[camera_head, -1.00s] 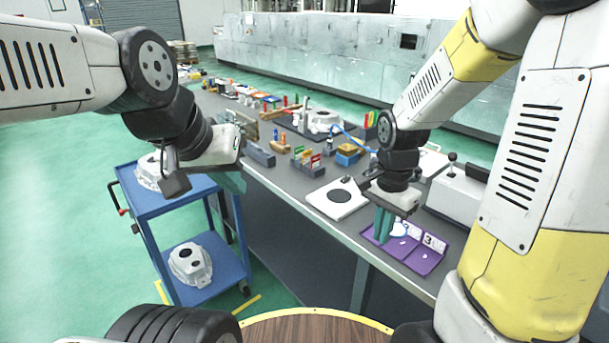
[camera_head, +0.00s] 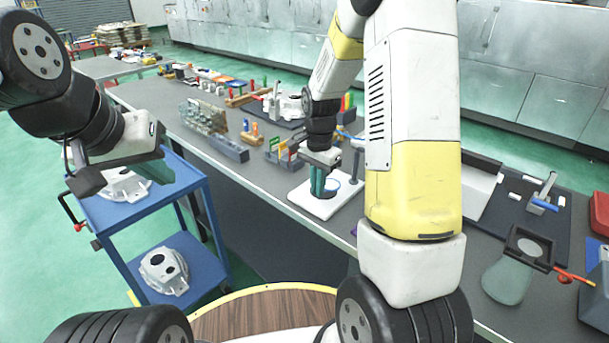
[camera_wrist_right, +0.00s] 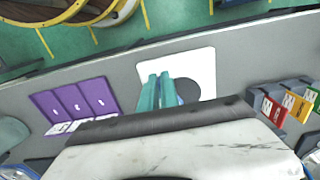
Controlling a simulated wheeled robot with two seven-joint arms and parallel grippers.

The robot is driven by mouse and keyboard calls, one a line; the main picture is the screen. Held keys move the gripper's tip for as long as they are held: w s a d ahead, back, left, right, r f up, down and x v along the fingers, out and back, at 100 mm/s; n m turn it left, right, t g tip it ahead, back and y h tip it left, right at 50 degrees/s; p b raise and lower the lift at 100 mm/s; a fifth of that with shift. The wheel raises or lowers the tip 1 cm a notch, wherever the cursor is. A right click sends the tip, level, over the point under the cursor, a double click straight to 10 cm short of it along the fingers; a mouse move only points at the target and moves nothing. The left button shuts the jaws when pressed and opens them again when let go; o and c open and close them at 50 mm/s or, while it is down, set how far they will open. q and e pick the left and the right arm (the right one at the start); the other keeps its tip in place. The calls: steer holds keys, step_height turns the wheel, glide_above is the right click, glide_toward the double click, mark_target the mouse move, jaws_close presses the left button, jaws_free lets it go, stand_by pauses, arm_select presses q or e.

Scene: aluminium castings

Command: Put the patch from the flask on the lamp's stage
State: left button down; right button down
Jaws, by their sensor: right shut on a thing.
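The white square stage (camera_head: 310,205) lies on the bench in the head view. In the right wrist view, the stage (camera_wrist_right: 203,62) has a dark disc (camera_wrist_right: 187,90) in its middle. My right gripper (camera_head: 317,192) is over the stage with its teal fingers pointing down. In the wrist view, the right fingers (camera_wrist_right: 157,84) are close together and cover part of the disc. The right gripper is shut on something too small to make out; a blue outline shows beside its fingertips. My left gripper (camera_head: 160,170) hangs over the blue cart, its fingers mostly hidden.
The purple tray (camera_wrist_right: 90,95) with several compartments and white cards lies beside the stage; my right arm hides most of it in the head view. Coloured card holders (camera_wrist_right: 278,103) stand on the other side. A blue cart (camera_head: 190,188) carries castings. A greenish translucent object (camera_head: 507,280) is at right.

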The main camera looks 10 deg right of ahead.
mark_target(315, 197)
steer(key=w, duration=0.4)
steer(key=shift+d+f, duration=0.1)
steer(key=shift+f, duration=1.85)
steer(key=shift+f, duration=0.1)
steer(key=shift+f, duration=0.1)
steer(key=c, duration=1.6)
jaws_free()
